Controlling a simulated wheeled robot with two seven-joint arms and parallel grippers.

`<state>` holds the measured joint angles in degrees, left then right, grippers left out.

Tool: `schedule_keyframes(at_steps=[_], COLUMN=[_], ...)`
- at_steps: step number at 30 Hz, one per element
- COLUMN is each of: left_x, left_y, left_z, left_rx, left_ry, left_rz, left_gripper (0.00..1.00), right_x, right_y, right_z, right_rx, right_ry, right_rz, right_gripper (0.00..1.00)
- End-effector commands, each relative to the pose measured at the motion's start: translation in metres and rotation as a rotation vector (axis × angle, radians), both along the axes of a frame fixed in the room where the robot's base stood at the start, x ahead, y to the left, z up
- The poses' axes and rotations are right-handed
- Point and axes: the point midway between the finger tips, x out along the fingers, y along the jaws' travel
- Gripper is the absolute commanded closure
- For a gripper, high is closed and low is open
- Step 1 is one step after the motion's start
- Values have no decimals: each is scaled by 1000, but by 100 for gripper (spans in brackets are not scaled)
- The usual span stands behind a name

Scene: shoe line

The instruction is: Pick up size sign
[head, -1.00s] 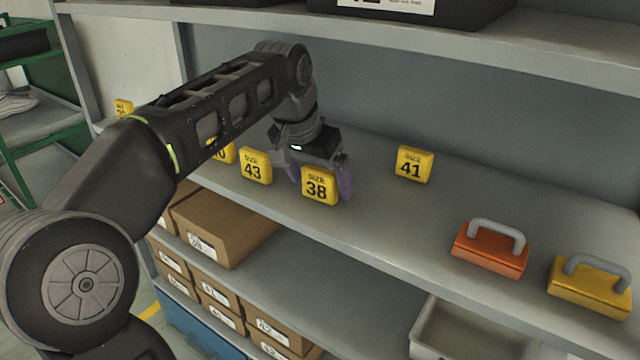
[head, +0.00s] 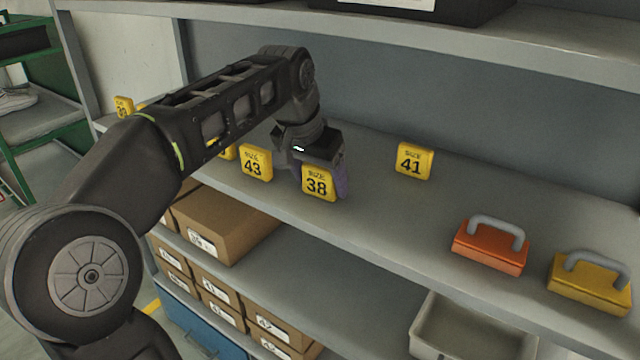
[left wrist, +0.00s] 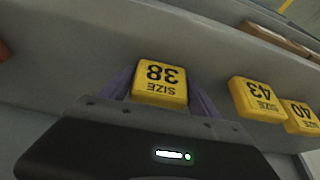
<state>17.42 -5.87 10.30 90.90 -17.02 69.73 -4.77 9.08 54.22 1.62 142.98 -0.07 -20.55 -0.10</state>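The yellow size sign 38 (head: 319,184) stands upright near the front of the grey shelf board (head: 385,215). My left gripper (head: 320,178) has come down over it from behind, with one purple finger at each side. In the left wrist view the sign (left wrist: 160,82) sits between the two fingertips, which press against its sides. The left gripper is shut on it, and the sign appears to rest on the board. Other yellow signs stand on the board: size 43 (head: 255,162) to the left and size 41 (head: 414,161) to the right. My right gripper is out of view.
An orange block with a grey handle (head: 490,247) and a yellow one (head: 590,285) stand on the board at the right. Cardboard boxes (head: 222,228) and a grey bin (head: 470,330) are below. Another shelf (head: 400,40) runs above.

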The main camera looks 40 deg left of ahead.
Motion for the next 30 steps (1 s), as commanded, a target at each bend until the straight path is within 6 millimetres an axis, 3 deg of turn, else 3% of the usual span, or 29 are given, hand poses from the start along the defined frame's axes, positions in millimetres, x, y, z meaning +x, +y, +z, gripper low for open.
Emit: schedule_keyframes(at_steps=[17, 30], left_x=[0, 0], left_y=[0, 0], left_z=[0, 7], left_rx=[0, 0], left_ry=[0, -1], left_rz=[0, 0], left_gripper=[77, 78], right_x=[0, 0], right_y=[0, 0], right_z=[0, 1], right_rx=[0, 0], right_ry=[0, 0], right_rz=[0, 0], right_gripper=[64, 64])
